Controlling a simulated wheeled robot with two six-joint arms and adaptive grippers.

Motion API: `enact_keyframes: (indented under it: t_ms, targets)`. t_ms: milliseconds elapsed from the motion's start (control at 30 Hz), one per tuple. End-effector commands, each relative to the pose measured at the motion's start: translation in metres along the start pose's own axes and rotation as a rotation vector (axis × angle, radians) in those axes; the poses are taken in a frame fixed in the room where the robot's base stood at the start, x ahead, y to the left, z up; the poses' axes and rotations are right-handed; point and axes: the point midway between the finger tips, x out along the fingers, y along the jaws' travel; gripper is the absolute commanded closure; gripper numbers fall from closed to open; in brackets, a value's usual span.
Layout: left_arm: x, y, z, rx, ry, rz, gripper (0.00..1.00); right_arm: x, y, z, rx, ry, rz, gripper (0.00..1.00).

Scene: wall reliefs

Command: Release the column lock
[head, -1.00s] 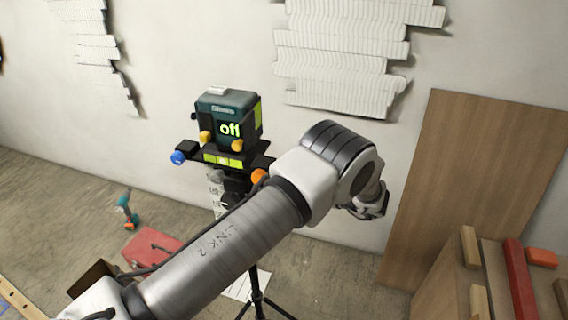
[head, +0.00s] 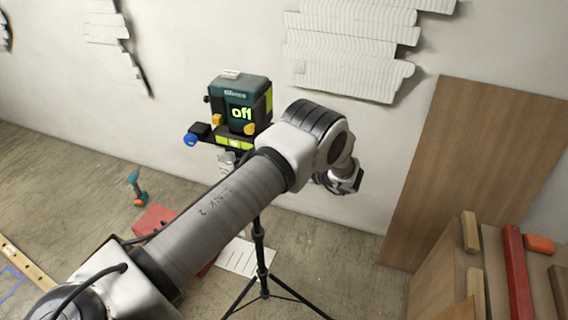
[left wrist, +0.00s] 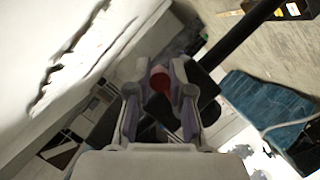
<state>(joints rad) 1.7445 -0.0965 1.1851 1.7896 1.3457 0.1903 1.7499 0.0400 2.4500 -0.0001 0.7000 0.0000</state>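A blue knob (head: 190,140) sticks out at the left of the tripod head. No part I can be sure is the column lock shows in the head view; my left arm covers the upper column. My left gripper (head: 345,180) is right of the tripod, in front of the wall. In the left wrist view its two fingers (left wrist: 161,75) stand apart. A red rounded thing (left wrist: 160,79) shows between the fingertips; whether they touch it is unclear. My right gripper is not in view.
A large wooden board (head: 470,170) leans on the wall at right, with a rack of wood pieces (head: 515,270) before it. A red box (head: 152,219) and a teal drill (head: 136,188) are on the floor at left. Wall reliefs (head: 355,45) hang behind.

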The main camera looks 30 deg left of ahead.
Motion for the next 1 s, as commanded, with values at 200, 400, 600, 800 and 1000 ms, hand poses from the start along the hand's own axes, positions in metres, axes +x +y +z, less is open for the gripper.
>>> enact_keyframes:
  t_ms: [200, 400, 600, 800, 1000]
  targets:
    - [0.0, 0.0, 0.001, -0.024, -0.001, 0.011, 1.0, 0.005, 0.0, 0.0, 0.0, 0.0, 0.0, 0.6]
    - [-0.002, 0.006, -0.003, -0.197, 0.0, 0.083, 1.0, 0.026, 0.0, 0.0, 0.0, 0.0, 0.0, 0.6]
    - [-0.004, 0.012, -0.009, -0.254, -0.001, 0.106, 1.0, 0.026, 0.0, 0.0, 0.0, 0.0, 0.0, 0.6]
    - [-0.004, 0.012, -0.009, -0.253, -0.001, 0.105, 0.65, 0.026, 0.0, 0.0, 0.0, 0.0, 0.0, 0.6]
    - [-0.004, 0.011, -0.009, -0.251, -0.001, 0.104, 0.55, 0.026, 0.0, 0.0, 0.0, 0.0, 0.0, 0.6]
